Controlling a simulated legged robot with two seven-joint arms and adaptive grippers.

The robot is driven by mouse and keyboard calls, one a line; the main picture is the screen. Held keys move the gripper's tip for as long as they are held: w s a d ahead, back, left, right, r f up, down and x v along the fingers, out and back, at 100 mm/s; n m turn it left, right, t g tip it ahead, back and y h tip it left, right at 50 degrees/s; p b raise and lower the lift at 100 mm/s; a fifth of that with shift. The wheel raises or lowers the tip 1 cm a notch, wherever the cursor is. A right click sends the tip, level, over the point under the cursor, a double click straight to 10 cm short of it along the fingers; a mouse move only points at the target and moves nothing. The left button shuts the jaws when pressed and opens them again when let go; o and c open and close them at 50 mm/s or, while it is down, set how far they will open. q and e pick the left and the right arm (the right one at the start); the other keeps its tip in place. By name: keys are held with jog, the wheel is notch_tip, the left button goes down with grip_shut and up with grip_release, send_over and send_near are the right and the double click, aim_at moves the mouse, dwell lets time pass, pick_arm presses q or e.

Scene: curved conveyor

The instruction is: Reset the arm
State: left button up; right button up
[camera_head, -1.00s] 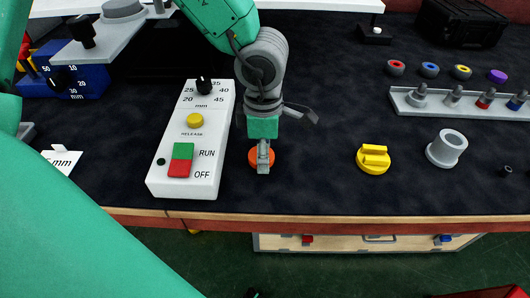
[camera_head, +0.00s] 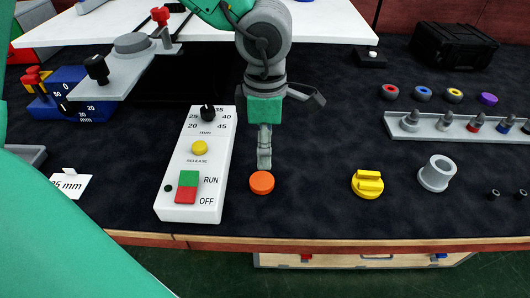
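One of my arms comes in from the top, with a grey wrist and a teal gripper body. Its gripper (camera_head: 264,165) hangs over the black mat, just behind an orange disc (camera_head: 262,182). The fingers look close together, seen edge-on, so I cannot tell whether they are open or shut. A large teal link of mine fills the lower left, and its gripper is out of view. The white control box (camera_head: 196,165) stands left of the gripper, with a dial, a yellow release button and green and red RUN/OFF buttons.
A yellow knob (camera_head: 367,184) and a grey ring (camera_head: 437,173) lie to the right. A grey rail (camera_head: 455,128) with pegs stands behind them, with coloured rings beyond. A blue block (camera_head: 70,106) and a "mm" card (camera_head: 70,183) are at left. The front table edge is close.

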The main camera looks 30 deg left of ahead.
pick_arm(q)
jog(key=shift+d+r, duration=0.45)
jog(key=shift+r, duration=0.3)
pick_arm(e)
jog(key=shift+d+r, duration=0.15)
jog(key=shift+d, duration=0.25)
pick_arm(q)
jog(key=shift+a, duration=0.15)
pick_arm(e)
jog(key=shift+a, duration=0.1)
